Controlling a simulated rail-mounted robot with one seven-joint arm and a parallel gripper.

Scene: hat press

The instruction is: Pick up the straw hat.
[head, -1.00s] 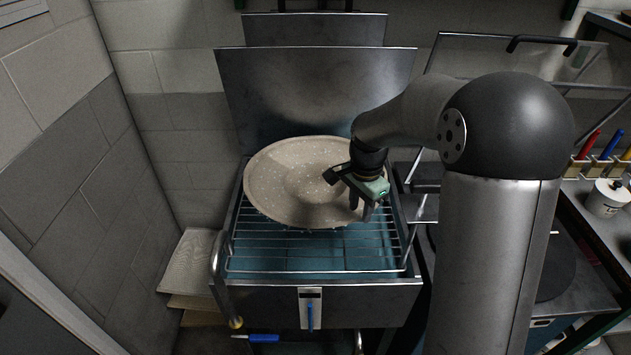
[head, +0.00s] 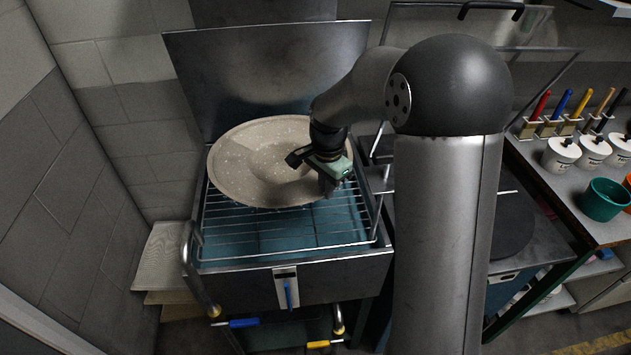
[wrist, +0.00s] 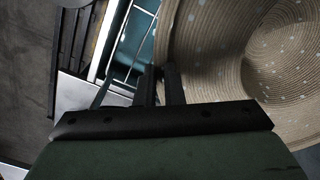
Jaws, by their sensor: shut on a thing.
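The straw hat (head: 245,165) is beige with pale specks and a wide round brim. In the head view it is over the wire rack of the open steel steamer (head: 225,278), in front of its raised lid. I cannot tell whether it touches the rack. My gripper (head: 329,188) is at the right side of the brim, shut on it. In the wrist view the hat's brim and crown (wrist: 285,60) fill the right side, and my gripper's fingers (wrist: 160,82) are close together at the brim's edge. The exact grip is partly hidden by the dark fingers.
The raised lid (head: 275,75) stands behind the hat and the tiled wall (head: 90,170) is to the left. On the right, a side table holds white jars (head: 560,155), a teal cup (head: 604,200) and several coloured-handled tools (head: 562,103).

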